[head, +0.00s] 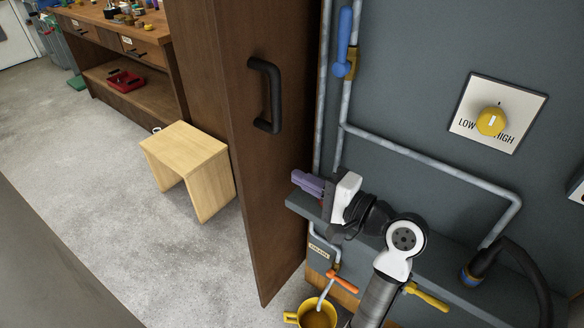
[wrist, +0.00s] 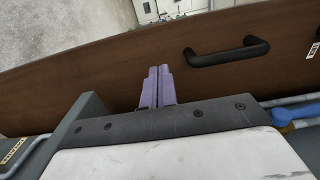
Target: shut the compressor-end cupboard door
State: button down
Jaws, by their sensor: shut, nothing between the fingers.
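The cupboard door (head: 220,120) is a tall dark brown wooden panel standing open, edge toward me, left of the grey-blue wall panel. A black bar handle (head: 268,95) is on its upper part. In the wrist view the door (wrist: 120,70) spans the picture and its handle (wrist: 228,52) lies right of the fingers. My gripper (head: 306,184), with purple fingers, points left at the door, below the handle. In the wrist view my gripper (wrist: 158,82) is shut and empty, with the door face just beyond its tips. I cannot tell whether they touch it.
A grey-blue ledge (head: 440,268) runs under my gripper. Pipes, a blue valve lever (head: 344,35) and a LOW/HIGH dial (head: 491,121) are on the wall panel. A yellow cup (head: 318,318) sits below. A wooden stool (head: 185,155) stands on open floor beyond the door.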

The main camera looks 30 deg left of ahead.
aim_at(248, 151)
jog(key=a, duration=0.4)
jog(key=a+p, duration=0.1)
jog(key=a, duration=0.3)
jog(key=w+a+p, duration=0.1)
jog(key=a, duration=0.3)
